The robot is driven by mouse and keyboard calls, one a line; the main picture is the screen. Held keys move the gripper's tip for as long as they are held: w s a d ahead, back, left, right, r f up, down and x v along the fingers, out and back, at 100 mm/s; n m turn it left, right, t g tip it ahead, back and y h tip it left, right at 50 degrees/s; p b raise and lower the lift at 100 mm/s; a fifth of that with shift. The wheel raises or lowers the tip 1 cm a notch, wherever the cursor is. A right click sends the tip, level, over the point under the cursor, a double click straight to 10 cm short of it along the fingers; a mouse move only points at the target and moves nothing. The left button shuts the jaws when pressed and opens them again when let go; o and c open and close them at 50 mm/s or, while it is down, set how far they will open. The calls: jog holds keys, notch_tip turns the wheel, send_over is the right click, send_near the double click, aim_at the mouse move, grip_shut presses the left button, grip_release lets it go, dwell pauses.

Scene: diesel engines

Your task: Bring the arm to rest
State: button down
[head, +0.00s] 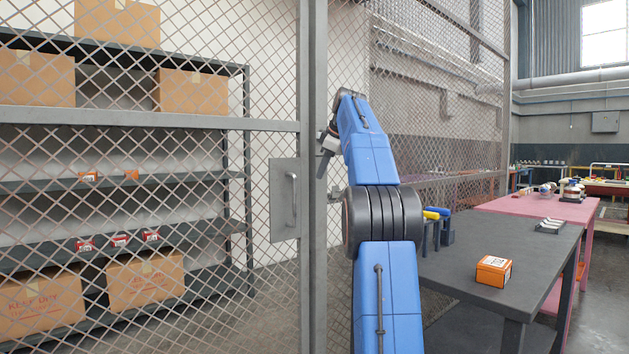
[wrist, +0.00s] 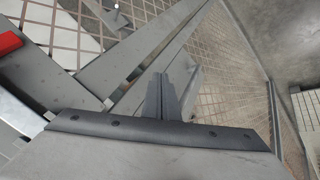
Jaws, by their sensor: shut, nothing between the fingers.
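My blue arm rises in the middle of the head view and bends left at its top. My gripper (head: 322,168) hangs at the arm's upper end, pointing down, in front of the mesh cage's post. In the wrist view the two fingers of my gripper (wrist: 162,85) are together, with nothing between them. The cage door's handle (head: 291,203) is a little below and left of the gripper in the head view. I cannot tell how far the gripper is from the mesh.
A mesh cage door (head: 270,127) closes off shelves with cardboard boxes (head: 194,92) at left. At right, a dark table (head: 480,245) bears an orange box (head: 493,271). A pink table (head: 530,206) stands behind it. Open floor shows at far right.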

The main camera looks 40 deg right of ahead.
jog(key=shift+s+d+r, duration=0.3)
jog(key=shift+s+r, duration=0.05)
jog(key=shift+r, duration=0.25)
jog(key=shift+s+d+r, duration=0.25)
jog(key=shift+s+r, duration=0.1)
jog(key=shift+r, duration=0.2)
jog(key=shift+s+d+r, duration=0.3)
jog(key=shift+s+r, duration=0.05)
jog(key=shift+r, duration=0.25)
